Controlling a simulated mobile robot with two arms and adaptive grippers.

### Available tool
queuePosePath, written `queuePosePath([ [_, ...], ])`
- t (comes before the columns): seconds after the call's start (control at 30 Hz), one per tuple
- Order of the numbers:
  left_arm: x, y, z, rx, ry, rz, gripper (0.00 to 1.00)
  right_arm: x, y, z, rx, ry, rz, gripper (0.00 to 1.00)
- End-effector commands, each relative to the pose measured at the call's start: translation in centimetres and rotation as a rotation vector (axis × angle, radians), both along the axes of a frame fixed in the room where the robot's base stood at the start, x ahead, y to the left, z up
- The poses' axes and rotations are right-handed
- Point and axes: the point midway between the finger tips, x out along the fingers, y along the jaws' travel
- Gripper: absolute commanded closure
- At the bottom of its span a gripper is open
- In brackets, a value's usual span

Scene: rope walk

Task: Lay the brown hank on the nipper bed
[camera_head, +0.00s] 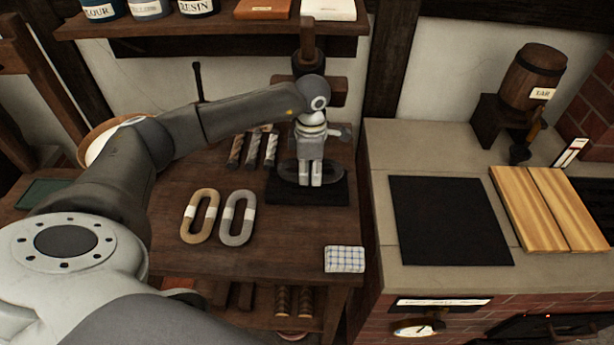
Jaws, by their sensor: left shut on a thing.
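My left gripper (310,181) points down and is shut on a dark grey hank (334,173) above or on a black slab (283,191) on the wooden bench; I cannot tell whether the hank touches the slab. The gripper's fingers cover the hank's middle. A tan-brown hank (188,224) with a white band lies flat to the left, apart from the gripper, beside a light grey hank (227,229). No label marks the nipper bed; the light wooden boards (540,205) lie on the stone counter at the right. My right gripper is not in view.
A checked cloth (345,259) lies at the bench's front right. Several short rope pieces (252,150) lie behind the hanks. A flat black plate (448,220) covers part of the stone counter. A tar barrel (532,74) stands behind. A shelf (215,25) overhangs the bench.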

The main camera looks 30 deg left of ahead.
Motion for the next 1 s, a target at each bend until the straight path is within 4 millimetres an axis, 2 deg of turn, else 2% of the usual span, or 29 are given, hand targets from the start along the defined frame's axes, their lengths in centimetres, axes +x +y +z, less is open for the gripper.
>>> queuePosePath([
  [0.13, -0.1, 0.9, -0.8, 0.001, 0.002, 0.003, 1.0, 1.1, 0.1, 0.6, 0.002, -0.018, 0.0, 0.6],
  [0.37, -0.1, 1.1, -3.7, 0.0, 0.002, 0.001, 1.0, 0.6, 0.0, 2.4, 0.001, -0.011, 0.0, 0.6],
  [0.8, -0.1, 1.0, -4.8, 0.0, -0.001, 0.0, 1.0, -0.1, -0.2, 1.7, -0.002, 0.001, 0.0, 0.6],
  [0.83, -0.1, 1.0, -4.6, 0.0, -0.001, 0.0, 0.75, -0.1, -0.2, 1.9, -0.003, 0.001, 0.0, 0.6],
  [0.97, -0.1, 1.0, -4.6, 0.001, -0.001, 0.0, 0.59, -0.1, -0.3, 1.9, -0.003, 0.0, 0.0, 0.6],
  [1.0, -0.1, 1.0, -4.6, 0.0, -0.001, 0.0, 0.58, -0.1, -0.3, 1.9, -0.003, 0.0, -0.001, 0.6],
])
